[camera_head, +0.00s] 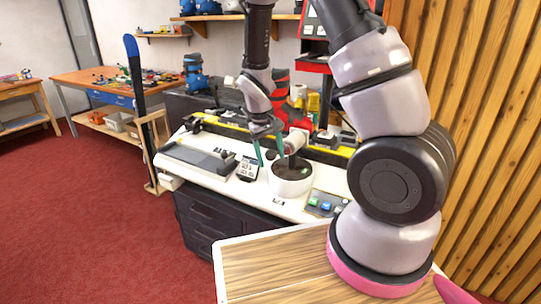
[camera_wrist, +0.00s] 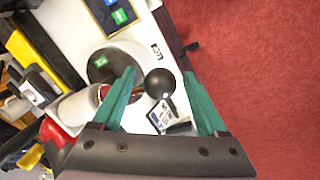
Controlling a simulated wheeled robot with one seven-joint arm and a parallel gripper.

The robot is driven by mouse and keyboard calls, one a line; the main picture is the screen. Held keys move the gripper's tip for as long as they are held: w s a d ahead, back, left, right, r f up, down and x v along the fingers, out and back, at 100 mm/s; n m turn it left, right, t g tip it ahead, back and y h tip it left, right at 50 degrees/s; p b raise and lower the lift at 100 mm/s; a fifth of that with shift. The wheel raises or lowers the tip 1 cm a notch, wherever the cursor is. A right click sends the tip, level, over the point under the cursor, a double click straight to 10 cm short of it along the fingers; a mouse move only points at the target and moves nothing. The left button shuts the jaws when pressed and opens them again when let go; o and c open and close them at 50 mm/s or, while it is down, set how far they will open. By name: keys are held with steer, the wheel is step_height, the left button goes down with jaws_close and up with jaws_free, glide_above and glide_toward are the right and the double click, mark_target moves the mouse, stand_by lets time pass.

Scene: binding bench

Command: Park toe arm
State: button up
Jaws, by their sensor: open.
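A round white base (camera_head: 290,186) with a dark round top stands on the bench, and it also shows in the wrist view (camera_wrist: 141,50). A pale cylinder (camera_head: 296,142) rises over it; in the wrist view the cylinder (camera_wrist: 78,106) lies left of my fingers. A black ball knob (camera_wrist: 160,83) shows between my green fingers in the wrist view; its stem is hidden. I cannot tell which part is the toe arm. My gripper (camera_head: 272,159) is open, pointing down beside the base, and also shows in the wrist view (camera_wrist: 159,72). I see no finger touching the knob.
A small printed card (camera_head: 248,168) and a grey plate fixture (camera_head: 200,156) are left of the base. A panel with green and blue buttons (camera_head: 326,204) is to its right. A red boot (camera_head: 292,115) and yellow-edged rail (camera_head: 320,147) stand behind. Red floor (camera_head: 90,220) is open at left.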

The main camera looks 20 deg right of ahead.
jaws_close()
steer(key=shift+w+r, duration=0.1)
steer(key=shift+w, duration=0.05)
stand_by(1.3)
